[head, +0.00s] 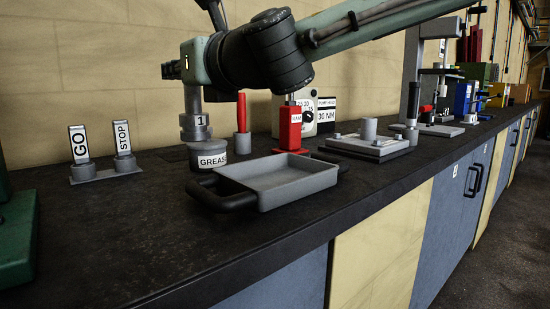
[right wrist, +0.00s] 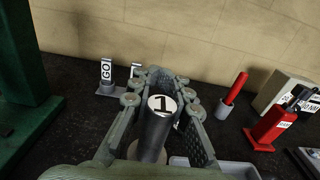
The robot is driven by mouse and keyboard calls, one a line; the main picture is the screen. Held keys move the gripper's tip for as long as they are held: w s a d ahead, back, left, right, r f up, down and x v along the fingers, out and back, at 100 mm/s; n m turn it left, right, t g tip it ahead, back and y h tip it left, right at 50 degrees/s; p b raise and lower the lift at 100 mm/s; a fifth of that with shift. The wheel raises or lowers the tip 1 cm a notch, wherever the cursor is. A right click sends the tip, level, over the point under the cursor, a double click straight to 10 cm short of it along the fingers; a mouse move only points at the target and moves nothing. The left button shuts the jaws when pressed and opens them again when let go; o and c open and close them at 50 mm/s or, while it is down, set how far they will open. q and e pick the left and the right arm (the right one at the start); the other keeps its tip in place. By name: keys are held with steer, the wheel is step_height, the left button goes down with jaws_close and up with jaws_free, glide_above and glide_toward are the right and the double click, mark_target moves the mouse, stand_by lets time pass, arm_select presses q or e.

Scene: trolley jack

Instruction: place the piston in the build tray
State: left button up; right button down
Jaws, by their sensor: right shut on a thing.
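The piston (head: 195,132) is a grey cylinder marked 1. In the head view it stands over the grease pot (head: 207,158); I cannot tell whether they touch. In the right wrist view the piston (right wrist: 154,132) lies between the two fingers of my right gripper (right wrist: 160,90), which is shut on it. In the head view my right arm hides much of this gripper. The build tray (head: 281,180) is a shallow grey tray with black handles, empty, right of the piston and nearer the front. A little of the tray (right wrist: 215,165) shows in the right wrist view. My left gripper is not in view.
The GO and STOP signs (head: 101,172) stand at the left. A red-handled tool (head: 242,125) and a red jack-shaped block (head: 290,130) stand behind the tray. A grey fixture (head: 372,145) is to the right. The front left of the bench (head: 120,230) is clear.

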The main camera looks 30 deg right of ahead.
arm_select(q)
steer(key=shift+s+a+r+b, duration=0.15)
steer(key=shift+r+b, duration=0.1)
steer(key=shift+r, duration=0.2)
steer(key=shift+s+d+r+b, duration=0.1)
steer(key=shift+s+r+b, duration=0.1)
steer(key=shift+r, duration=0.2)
arm_select(e)
steer(key=d+f, duration=1.1)
steer(key=shift+w, duration=0.35)
steer(key=c, duration=1.4)
jaws_free()
steer(key=shift+c, duration=0.2)
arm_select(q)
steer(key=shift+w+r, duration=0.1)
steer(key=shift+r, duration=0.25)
arm_select(e)
steer(key=shift+r, duration=0.1)
